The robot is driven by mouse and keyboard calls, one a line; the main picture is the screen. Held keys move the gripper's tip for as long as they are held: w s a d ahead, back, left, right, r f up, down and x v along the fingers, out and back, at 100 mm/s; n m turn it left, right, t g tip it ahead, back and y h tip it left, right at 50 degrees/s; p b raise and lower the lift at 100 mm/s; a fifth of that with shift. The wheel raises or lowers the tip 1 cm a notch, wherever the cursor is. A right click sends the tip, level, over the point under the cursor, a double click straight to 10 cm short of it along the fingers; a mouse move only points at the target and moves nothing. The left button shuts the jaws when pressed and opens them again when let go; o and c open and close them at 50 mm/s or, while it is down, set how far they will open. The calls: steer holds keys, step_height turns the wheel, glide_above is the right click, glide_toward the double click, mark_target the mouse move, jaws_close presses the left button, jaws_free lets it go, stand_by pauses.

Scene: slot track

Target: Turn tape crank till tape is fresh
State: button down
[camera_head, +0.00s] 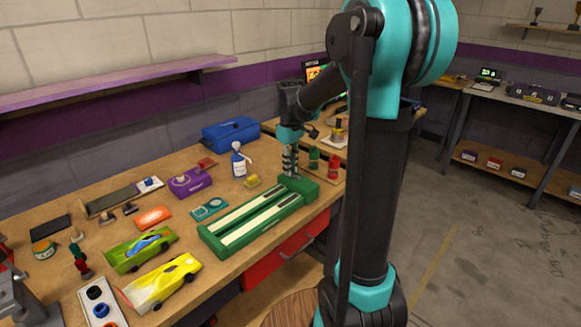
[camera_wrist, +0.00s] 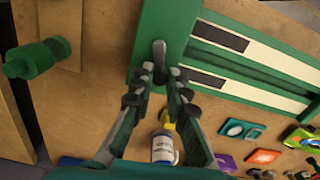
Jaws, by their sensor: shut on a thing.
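The green slot track (camera_head: 212,240) lies along the bench's front edge, with two pale tape lanes. In the wrist view the track's green end block (camera_wrist: 178,15) carries a small grey crank handle (camera_wrist: 159,48). Each tape lane starts with a dark patch (camera_wrist: 222,36) near the end block, then turns white. My gripper (camera_head: 290,172) reaches down over the far right end of the track. In the wrist view my gripper (camera_wrist: 162,71) has its fingertips closed in on either side of the crank handle. The exact contact is partly hidden by the fingertips.
Green (camera_head: 314,157) and red (camera_head: 334,166) cylinders stand beyond my gripper. A blue toolbox (camera_head: 230,134) is at the back. Green (camera_head: 140,250) and yellow (camera_head: 162,284) model cars lie left of the track.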

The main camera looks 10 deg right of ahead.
steer(key=m, duration=0.3)
steer(key=shift+w+d+m, duration=0.3)
steer(key=m, duration=0.3)
steer(key=shift+w+d+m, duration=0.2)
steer(key=shift+d+m, duration=0.1)
steer(key=shift+d, duration=0.1)
steer(key=m, duration=0.2)
steer(key=d+m, duration=0.1)
steer(key=m, duration=0.3)
steer(key=shift+w+d, duration=0.1)
steer(key=shift+d, duration=0.15)
steer(key=m, duration=0.2)
steer(key=d+m, duration=0.1)
steer(key=m, duration=0.3)
steer(key=shift+s+d+m, duration=0.2)
steer(key=shift+s+m, duration=0.1)
steer(key=shift+s, duration=0.05)
steer(key=m, duration=0.3)
steer(key=s+m, duration=0.1)
steer(key=shift+d+m, duration=0.3)
steer(key=shift+m, duration=0.1)
steer(key=c, duration=1.5)
jaws_free()
